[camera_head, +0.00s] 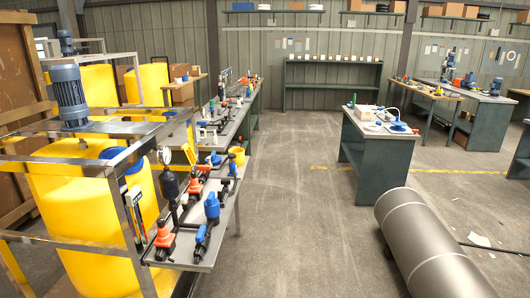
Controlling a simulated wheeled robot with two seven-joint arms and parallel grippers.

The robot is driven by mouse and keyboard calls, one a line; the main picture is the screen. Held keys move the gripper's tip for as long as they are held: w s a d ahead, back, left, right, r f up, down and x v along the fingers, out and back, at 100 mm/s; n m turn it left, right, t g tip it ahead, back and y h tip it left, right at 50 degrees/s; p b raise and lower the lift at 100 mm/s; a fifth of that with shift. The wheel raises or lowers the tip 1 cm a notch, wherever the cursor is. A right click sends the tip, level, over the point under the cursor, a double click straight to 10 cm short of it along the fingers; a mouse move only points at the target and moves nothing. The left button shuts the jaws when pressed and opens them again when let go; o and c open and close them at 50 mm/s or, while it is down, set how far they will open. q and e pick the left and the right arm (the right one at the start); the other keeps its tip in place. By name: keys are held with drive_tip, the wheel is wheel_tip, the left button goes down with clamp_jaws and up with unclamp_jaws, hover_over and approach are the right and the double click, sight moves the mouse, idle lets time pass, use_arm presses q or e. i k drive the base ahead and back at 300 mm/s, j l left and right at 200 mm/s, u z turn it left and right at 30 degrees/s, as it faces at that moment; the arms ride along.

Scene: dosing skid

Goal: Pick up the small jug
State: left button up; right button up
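I cannot make out the small jug for certain. A small yellow container (237,155) stands at the far end of the dosing skid's grey shelf (223,223); it is too small to tell whether it is a jug. Small white items (203,134) stand on the long bench behind it, also too small to name. Neither of my grippers is in view.
Yellow tanks (80,215) in a metal frame fill the left side. Pumps and valves, including a blue one (212,207), crowd the skid shelf. A large grey cylinder (425,240) lies at the lower right. A green workbench (368,160) stands beyond. The middle floor is clear.

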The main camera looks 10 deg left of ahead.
sight(198, 129)
drive_tip(key=i+z, duration=0.15)
drive_tip(key=i, duration=0.7)
drive_tip(key=i+j+z, duration=0.1)
drive_tip(key=i, duration=0.75)
drive_tip(key=i+u, duration=0.1)
drive_tip(key=i, duration=0.75)
drive_tip(key=i+u, duration=0.15)
drive_tip(key=i, duration=0.7)
drive_tip(key=i+z, duration=0.25)
drive_tip(key=i, duration=1.5)
drive_tip(key=i+u, duration=0.35)
drive_tip(key=i+l+u, duration=0.15)
drive_tip(key=i+u, duration=0.2)
drive_tip(key=i, duration=0.2)
drive_tip(key=i+l+u, duration=0.3)
drive_tip(key=i, duration=0.15)
drive_tip(key=j, duration=0.1)
